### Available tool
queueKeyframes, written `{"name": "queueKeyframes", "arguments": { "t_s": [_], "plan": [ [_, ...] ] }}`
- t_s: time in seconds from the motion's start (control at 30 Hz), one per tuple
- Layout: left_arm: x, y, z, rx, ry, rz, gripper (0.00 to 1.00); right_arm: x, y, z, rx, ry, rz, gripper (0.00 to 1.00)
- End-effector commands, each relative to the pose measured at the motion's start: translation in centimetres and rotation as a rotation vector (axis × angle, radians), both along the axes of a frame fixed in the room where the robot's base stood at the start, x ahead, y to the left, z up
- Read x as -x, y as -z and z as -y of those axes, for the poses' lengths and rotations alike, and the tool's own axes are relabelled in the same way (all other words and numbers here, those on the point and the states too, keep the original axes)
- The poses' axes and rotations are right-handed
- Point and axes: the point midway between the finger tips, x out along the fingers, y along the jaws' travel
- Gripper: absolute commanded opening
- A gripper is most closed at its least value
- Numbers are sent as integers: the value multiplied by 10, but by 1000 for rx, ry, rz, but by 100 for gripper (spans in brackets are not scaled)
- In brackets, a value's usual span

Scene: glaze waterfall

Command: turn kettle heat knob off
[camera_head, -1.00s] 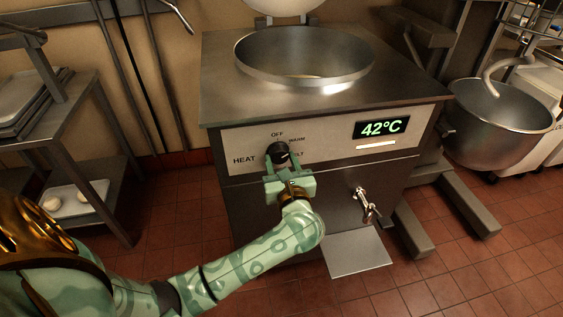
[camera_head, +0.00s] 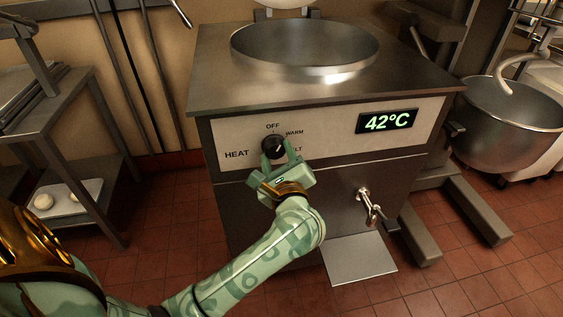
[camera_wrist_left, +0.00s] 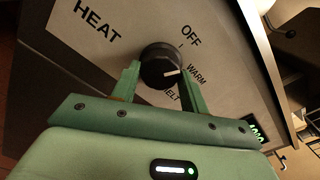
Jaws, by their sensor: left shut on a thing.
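The black round heat knob (camera_head: 273,146) sits on the pale control panel (camera_head: 335,134) of the steel kettle (camera_head: 320,84), by the labels HEAT, OFF, WARM and a partly hidden MELT. My left gripper (camera_head: 277,150) is shut on the knob, coming from below with its wrist tilted. In the left wrist view the knob (camera_wrist_left: 160,64) sits between the two green fingers (camera_wrist_left: 160,80). Its white pointer line points roughly towards WARM, away from OFF. The kettle's display (camera_head: 387,121) reads 42°C. My right gripper is not in view.
A metal tap (camera_head: 368,206) sticks out below the panel, right of my forearm, above a steel plate (camera_head: 360,259). A mixer bowl (camera_head: 510,125) stands at the right. A metal rack (camera_head: 72,125) stands at the left. Tiled floor is open between the rack and kettle.

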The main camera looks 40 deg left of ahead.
Motion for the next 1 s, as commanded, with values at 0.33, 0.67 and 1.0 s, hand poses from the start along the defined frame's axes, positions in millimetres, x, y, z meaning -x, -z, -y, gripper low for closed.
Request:
{"name": "queueKeyframes", "arguments": {
  "t_s": [0.33, 0.67, 1.0],
  "plan": [
    [-1, 6, 1, 190, 0, 215, 21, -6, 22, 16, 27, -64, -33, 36],
    [-1, 3, 1, 295, 0, 338, 21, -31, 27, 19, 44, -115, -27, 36],
    [-1, 0, 1, 324, -1, 373, 21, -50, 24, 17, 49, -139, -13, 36]
  ]
}}
